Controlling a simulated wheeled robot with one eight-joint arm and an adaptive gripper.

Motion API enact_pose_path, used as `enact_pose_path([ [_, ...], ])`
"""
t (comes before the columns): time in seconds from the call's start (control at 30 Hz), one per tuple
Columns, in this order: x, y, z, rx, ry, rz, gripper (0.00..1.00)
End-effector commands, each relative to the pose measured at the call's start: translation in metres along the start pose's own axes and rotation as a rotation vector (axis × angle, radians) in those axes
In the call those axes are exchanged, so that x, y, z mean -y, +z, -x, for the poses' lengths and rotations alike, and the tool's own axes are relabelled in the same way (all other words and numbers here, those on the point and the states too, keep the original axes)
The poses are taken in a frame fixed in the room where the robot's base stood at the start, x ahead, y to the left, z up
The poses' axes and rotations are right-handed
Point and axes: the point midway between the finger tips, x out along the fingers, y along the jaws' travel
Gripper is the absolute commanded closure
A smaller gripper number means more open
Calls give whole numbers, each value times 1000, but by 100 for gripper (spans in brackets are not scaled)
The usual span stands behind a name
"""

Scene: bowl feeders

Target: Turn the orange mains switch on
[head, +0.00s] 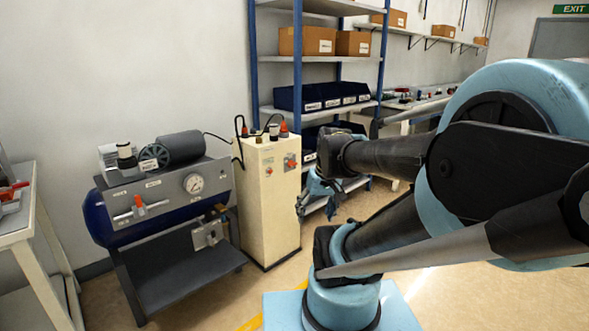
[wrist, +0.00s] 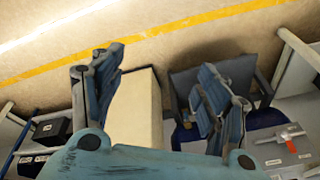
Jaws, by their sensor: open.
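The orange mains switch (head: 291,162) is a small orange-red knob on a plate. It sits high on the front face of the beige cabinet (head: 271,205) in the head view. My gripper (head: 316,192) is just right of the cabinet in that view, its fingers open and empty, apart from the switch. In the wrist view the open fingers (wrist: 158,90) spread on either side of the beige cabinet (wrist: 136,108), which appears beyond them. The switch cannot be made out there. The knob's exact setting is too small to read.
A blue air compressor (head: 165,205) with a gauge and an orange-handled valve (head: 139,205) stands left of the cabinet. Shelving (head: 298,70) with boxes and bins stands behind. A white table (head: 25,225) is at far left. Cables and orange-tipped items top the cabinet.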

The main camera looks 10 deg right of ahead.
Motion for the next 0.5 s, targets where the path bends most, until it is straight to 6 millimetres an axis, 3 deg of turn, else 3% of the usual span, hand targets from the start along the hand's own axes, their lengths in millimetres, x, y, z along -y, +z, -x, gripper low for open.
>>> enact_pose_path([
  [0.5, 21, -149, 3, -169, -238, 147, 32],
])
